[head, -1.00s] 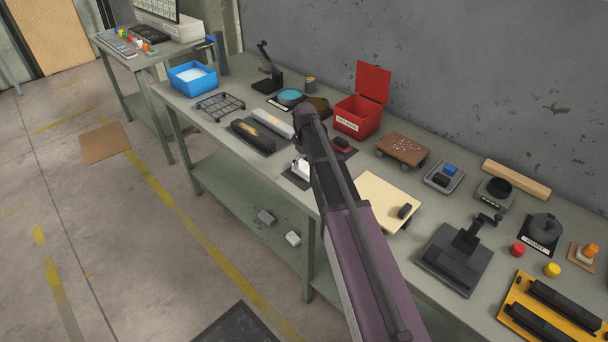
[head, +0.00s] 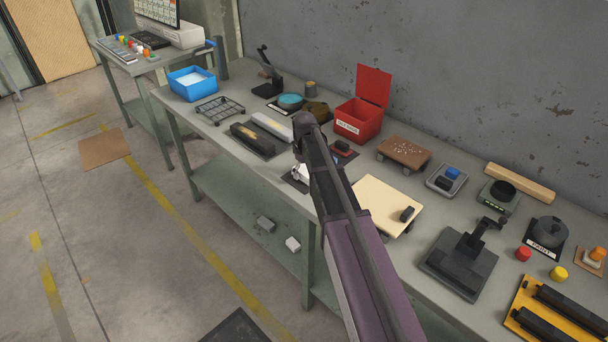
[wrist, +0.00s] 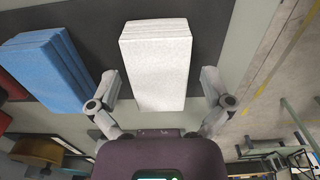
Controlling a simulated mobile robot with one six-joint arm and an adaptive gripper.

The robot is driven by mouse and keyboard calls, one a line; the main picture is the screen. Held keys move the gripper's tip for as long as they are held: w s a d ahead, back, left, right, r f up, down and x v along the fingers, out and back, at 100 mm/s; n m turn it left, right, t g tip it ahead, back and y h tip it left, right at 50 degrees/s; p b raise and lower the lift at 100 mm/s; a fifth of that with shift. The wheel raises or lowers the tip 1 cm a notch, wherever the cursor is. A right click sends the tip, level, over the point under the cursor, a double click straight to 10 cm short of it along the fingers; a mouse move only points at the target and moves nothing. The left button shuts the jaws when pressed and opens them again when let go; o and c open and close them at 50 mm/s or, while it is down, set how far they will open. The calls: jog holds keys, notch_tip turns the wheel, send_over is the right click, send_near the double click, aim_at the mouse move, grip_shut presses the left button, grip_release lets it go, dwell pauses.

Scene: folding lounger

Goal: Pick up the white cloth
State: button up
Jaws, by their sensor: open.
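The white cloth (wrist: 156,62) is a folded, block-like stack that stands in the middle of the wrist view on a dark mat (wrist: 95,22). My gripper (wrist: 160,88) is open, with one finger on each side of the cloth's near end. Small gaps show between the fingers and the cloth, and the cloth is not gripped. A folded blue cloth (wrist: 48,70) lies to the left of the left finger. In the head view the white cloth (head: 302,172) shows only in part, behind my arm. The fingertips are hidden there.
The green workbench (head: 240,145) is crowded. A red box with its lid up (head: 358,120) stands behind my arm, and a cream board (head: 388,205) lies to its right. The bench's front edge is close to the white cloth.

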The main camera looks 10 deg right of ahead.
aim_at(305, 170)
jog(key=c, duration=1.1)
jog(key=shift+r, duration=0.2)
notch_tip(305, 170, up, 4)
jog(key=p, duration=0.4)
jog(key=shift+f, duration=0.15)
jog(key=s+a, duration=0.3)
jog(key=s, duration=0.4)
jog(key=s+a+p, duration=0.1)
jog(key=s+a, duration=0.3)
jog(key=s, duration=0.3)
jog(key=shift+s+a+r, duration=0.15)
jog(key=shift+r, duration=0.3)
jog(key=o, duration=0.5)
jog(key=c, duration=0.4)
jog(key=shift+a, duration=0.15)
